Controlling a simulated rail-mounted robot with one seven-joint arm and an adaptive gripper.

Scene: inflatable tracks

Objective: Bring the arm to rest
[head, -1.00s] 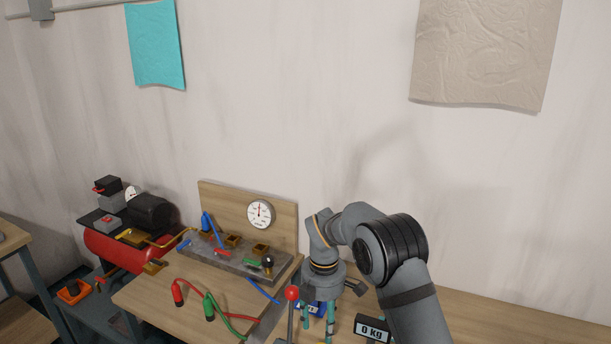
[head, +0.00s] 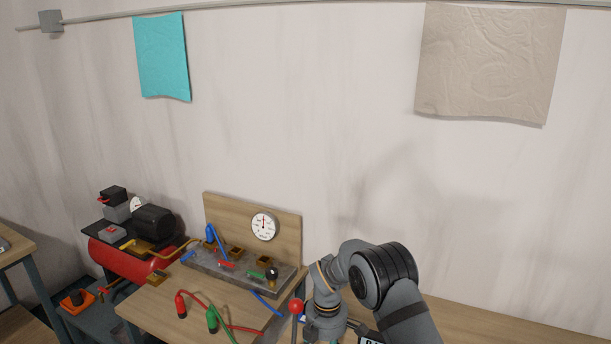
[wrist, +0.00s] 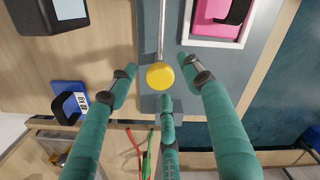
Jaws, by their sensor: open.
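My gripper (wrist: 163,82) has three teal fingers, spread apart with nothing between the tips that I can see being held. It points down over the workbench. A yellow ball knob (wrist: 160,76) on a metal rod shows between the fingertips in the wrist view; I cannot tell how far below them it is. In the head view my grey arm (head: 385,275) is bent at the lower right, and its fingers are mostly cut off by the bottom edge.
A red-knobbed lever (head: 297,307) stands close left of my arm. A gauge board (head: 228,215), hoses (head: 212,320) and red compressor (head: 125,262) are further left.

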